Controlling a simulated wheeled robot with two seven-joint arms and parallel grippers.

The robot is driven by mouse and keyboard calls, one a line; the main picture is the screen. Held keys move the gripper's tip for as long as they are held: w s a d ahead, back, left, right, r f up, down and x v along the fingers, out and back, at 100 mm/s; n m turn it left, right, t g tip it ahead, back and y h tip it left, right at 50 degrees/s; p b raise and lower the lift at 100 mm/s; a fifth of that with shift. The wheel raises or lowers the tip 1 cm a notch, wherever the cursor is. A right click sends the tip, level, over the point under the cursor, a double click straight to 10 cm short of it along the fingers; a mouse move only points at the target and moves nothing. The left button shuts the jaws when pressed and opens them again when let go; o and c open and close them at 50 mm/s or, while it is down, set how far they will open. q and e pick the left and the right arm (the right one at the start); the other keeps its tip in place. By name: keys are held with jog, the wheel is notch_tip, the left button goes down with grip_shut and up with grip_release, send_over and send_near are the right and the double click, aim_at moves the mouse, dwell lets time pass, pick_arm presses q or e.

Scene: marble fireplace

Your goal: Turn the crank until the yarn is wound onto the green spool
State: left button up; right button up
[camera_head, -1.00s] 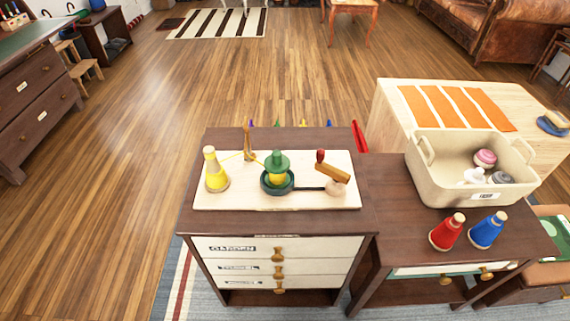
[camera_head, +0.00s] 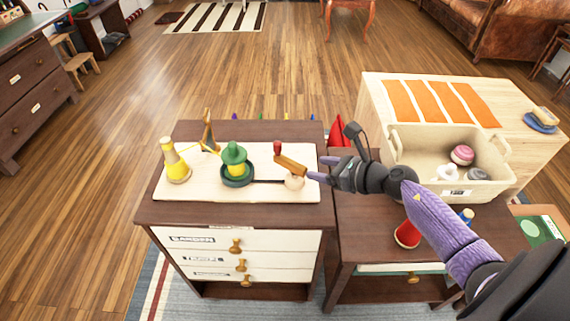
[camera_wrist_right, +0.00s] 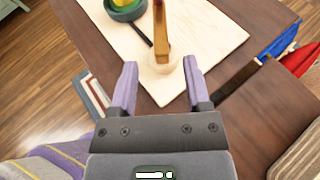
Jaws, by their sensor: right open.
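The winder board (camera_head: 205,191) lies on top of the dark wooden cabinet. The green spool (camera_head: 236,155), with yellow yarn around it, stands in a dark green round base (camera_head: 237,181). A yellow yarn cone (camera_head: 176,163) stands at the board's left, and a thread runs from it past a wooden guide post (camera_head: 208,131) to the spool. The crank (camera_head: 291,165) has a wooden arm and a red knob (camera_head: 277,147), on a pale round hub (camera_head: 294,182). My right gripper (camera_head: 328,168) is open and empty, just right of the crank. In the right wrist view the crank arm (camera_wrist_right: 162,35) lies ahead of the parted fingers.
A cream bin (camera_head: 455,160) with balls of yarn stands at the right.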

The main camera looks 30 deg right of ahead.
aim_at(297, 164)
jog(key=b+x, duration=0.1)
jog(key=x, duration=0.2)
jog(key=b+x, duration=0.1)
jog(key=x, duration=0.3)
jog(key=shift+s+d+f, duration=0.1)
jog(key=shift+s+f, duration=0.05)
jog(key=shift+f, duration=0.05)
jog(key=shift+w+a, duration=0.2)
jog(key=shift+w, duration=0.2)
jog(key=shift+c, duration=0.7)
grip_shut()
